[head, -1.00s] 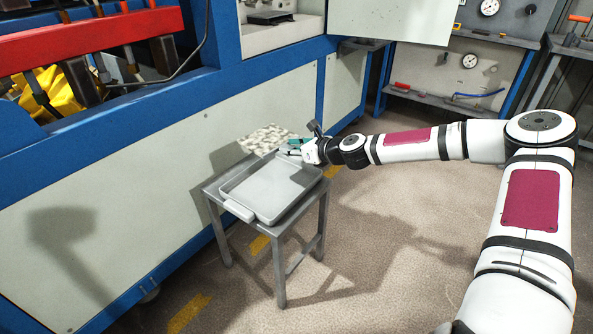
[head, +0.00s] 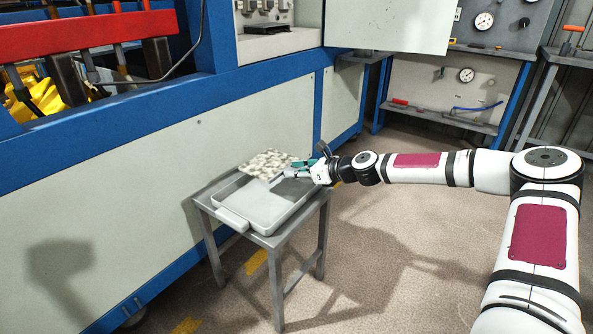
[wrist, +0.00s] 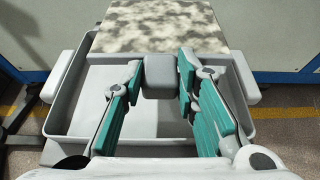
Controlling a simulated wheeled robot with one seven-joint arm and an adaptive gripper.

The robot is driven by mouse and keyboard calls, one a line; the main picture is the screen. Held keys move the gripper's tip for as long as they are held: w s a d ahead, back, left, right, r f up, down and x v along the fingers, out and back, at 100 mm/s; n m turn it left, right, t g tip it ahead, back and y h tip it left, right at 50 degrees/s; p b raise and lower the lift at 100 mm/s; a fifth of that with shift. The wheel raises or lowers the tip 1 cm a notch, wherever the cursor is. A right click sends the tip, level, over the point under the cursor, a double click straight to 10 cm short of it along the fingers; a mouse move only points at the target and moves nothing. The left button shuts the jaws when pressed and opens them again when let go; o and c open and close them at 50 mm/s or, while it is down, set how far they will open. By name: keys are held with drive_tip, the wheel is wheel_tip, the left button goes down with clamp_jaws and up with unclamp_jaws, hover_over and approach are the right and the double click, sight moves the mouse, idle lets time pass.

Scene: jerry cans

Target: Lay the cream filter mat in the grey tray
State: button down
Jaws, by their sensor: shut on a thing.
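The cream filter mat (head: 267,163) is a flat mottled cream-and-grey sheet. It is over the far part of the grey tray (head: 236,222), apparently above the tray floor. In the wrist view the mat (wrist: 160,27) stretches out ahead and covers the tray's far rim. My gripper (head: 306,169) is at the mat's near right edge. In the wrist view my gripper (wrist: 160,78) has its teal fingers closed about a grey block at the mat's near edge, which seems to be the mat's grip. The tray floor under the fingers is bare.
The tray stands on a small grey metal table (head: 203,203) beside a blue-and-cream machine (head: 150,160). The tray has handles at its ends. The floor in front and to the right is open. A tool bench (head: 450,118) stands at the back.

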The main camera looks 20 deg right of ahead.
drive_tip(key=shift+f+b, duration=0.85)
drive_tip(key=shift+f, duration=0.55)
drive_tip(key=c, duration=1.2)
unclamp_jaws()
drive_tip(key=v, duration=1.2)
drive_tip(key=shift+r, duration=0.1)
